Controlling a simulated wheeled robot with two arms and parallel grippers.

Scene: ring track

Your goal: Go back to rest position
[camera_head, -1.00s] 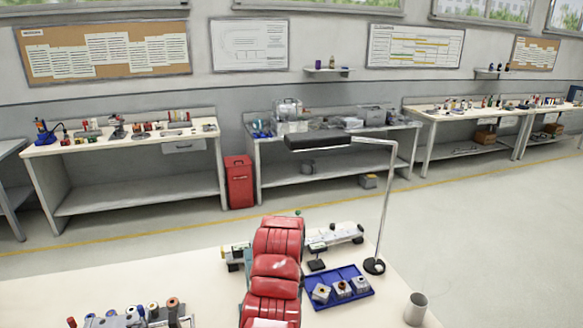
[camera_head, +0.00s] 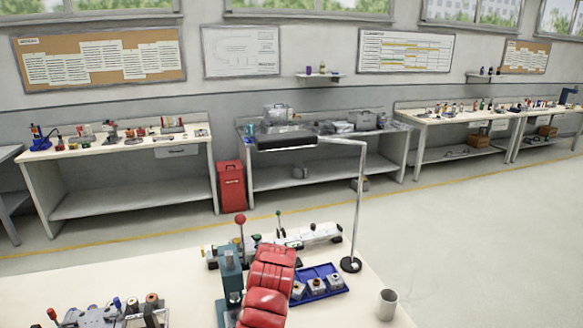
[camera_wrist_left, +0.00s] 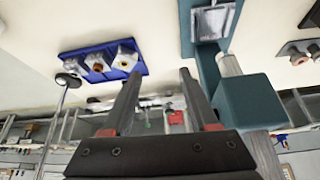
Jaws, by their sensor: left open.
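My left gripper (camera_wrist_left: 160,74) shows in the left wrist view, with its two dark fingers apart and nothing between them. A teal press-like device (camera_wrist_left: 250,100) is close beside the right finger in that view; I cannot tell whether they touch. In the head view a red arm of mine rises from the bottom edge, in front of the teal device (camera_head: 231,275). The gripper itself is not visible there. My right gripper is in neither view.
A blue tray (camera_head: 333,291) with several metal blocks lies on the white table. Near it stand a lamp (camera_head: 358,200), a grey cup (camera_head: 387,304) and a white fixture (camera_head: 315,235). More parts (camera_head: 110,315) lie at the front left. Benches stand along the wall.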

